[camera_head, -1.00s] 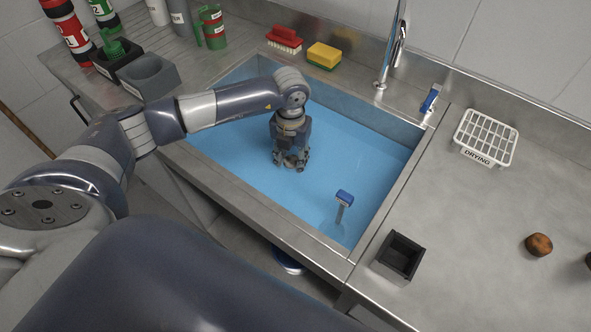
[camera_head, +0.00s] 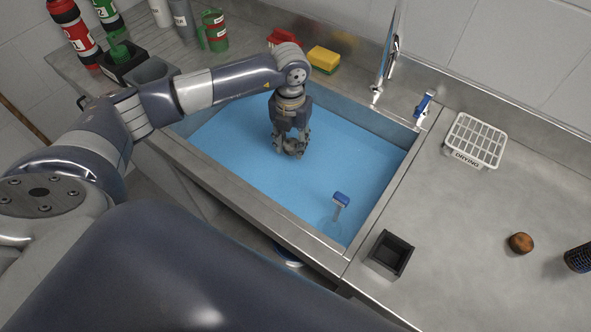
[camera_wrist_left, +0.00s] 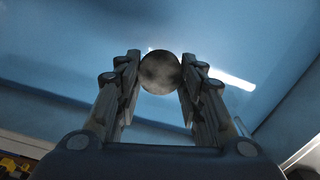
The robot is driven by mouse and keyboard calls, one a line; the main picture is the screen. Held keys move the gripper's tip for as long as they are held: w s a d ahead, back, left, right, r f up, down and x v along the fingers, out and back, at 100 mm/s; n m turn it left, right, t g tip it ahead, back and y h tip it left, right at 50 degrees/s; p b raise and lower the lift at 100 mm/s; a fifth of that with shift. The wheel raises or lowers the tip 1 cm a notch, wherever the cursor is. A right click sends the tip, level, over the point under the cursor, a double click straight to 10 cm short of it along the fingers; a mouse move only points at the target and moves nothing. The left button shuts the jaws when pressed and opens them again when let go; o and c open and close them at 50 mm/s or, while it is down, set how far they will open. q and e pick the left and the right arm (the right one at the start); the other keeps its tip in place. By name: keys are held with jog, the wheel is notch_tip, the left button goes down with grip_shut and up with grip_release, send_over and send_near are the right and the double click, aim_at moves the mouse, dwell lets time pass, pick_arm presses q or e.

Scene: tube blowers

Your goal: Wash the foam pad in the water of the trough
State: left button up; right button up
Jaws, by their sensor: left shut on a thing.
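My left gripper (camera_head: 291,150) is over the blue water of the trough (camera_head: 240,150), in its back left half. In the left wrist view its fingers (camera_wrist_left: 160,85) are shut on a round, mottled grey-brown piece, which looks like the foam pad (camera_wrist_left: 160,72). The pad sits between the two fingertips, with blue water behind it. In the head view the fingers mostly hide the pad, and I cannot tell whether it touches the water. My right gripper is in neither view.
A blue-topped thing (camera_head: 341,199) stands in the trough's front right. A tap (camera_head: 388,65), yellow sponge (camera_head: 324,59) and red brush (camera_head: 284,40) line the back. On the right counter are a white drying rack (camera_head: 474,141), a black box (camera_head: 390,254) and a brown round piece (camera_head: 521,243).

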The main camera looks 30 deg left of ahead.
aim_at(291, 145)
pick_arm(q)
jog(key=shift+r+p, duration=1.85)
jog(key=shift+r, duration=1.4)
